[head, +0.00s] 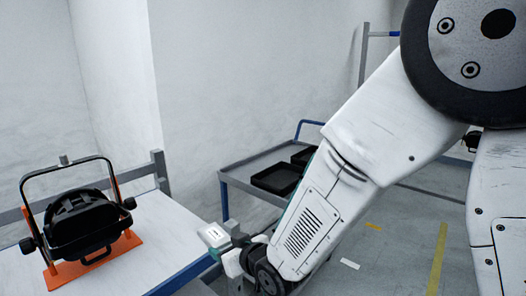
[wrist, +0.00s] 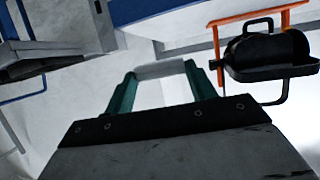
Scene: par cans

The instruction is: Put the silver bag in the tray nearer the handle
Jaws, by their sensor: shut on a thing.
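My gripper (head: 232,242) is shut on a small pale, silvery bag (head: 212,235) and holds it up in the gap between the work table and the cart. In the wrist view the green fingers (wrist: 160,78) grip the pale bag (wrist: 160,69) at their tips. Two black trays lie on the cart: the near tray (head: 276,179) and the far tray (head: 303,157), which is closer to the blue handle (head: 311,123) at the cart's far end. My arm partly covers the far tray. Both trays look empty from here.
A black par can (head: 82,220) on an orange stand (head: 126,243) sits on the white table (head: 150,238) at left. Grey floor (head: 380,248) lies open beyond my arm.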

